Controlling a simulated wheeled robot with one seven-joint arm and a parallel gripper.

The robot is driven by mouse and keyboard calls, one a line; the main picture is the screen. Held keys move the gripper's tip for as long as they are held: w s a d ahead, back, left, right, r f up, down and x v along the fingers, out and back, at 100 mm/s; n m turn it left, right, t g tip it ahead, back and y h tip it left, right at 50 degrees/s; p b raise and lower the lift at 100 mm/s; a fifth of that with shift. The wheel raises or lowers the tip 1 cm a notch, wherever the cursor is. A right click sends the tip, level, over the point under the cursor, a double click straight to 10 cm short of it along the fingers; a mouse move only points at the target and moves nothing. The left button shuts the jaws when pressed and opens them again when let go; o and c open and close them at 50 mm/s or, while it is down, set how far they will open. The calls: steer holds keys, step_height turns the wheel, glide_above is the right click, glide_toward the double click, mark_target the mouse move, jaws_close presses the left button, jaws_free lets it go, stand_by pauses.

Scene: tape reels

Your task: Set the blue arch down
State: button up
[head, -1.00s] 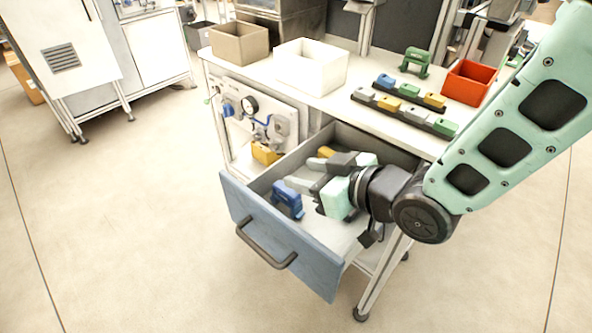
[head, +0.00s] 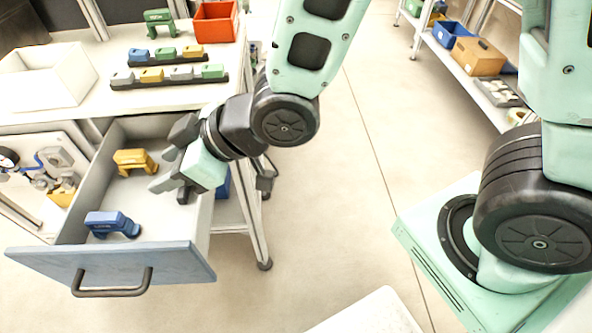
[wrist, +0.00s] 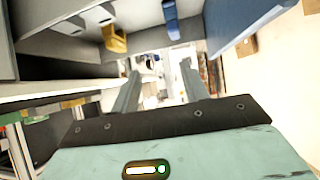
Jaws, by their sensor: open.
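The blue arch (head: 111,223) stands on the floor of the open drawer, near its front panel, in the head view. In the wrist view it shows at the top (wrist: 171,18). My gripper (head: 168,172) is above the right side of the drawer, apart from the arch and to its right. Its two fingers are spread with nothing between them in the wrist view (wrist: 159,78). A yellow arch (head: 134,161) stands farther back in the same drawer and also shows in the wrist view (wrist: 115,38).
The drawer's blue front (head: 120,262) is pulled out below the bench. On the bench are a white bin (head: 45,85), a rack (head: 170,84) with several coloured blocks, a green arch (head: 159,20) and a red bin (head: 215,24). Open floor lies to the right.

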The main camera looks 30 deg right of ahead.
steer(key=s+d+r+m+g+h, duration=0.2)
steer(key=s+d+m+g+h, duration=0.3)
steer(key=s+d+h, duration=0.4)
steer(key=s+d, duration=0.3)
steer(key=d, duration=0.3)
steer(key=shift+s+d, duration=0.15)
steer(key=shift+d, duration=0.2)
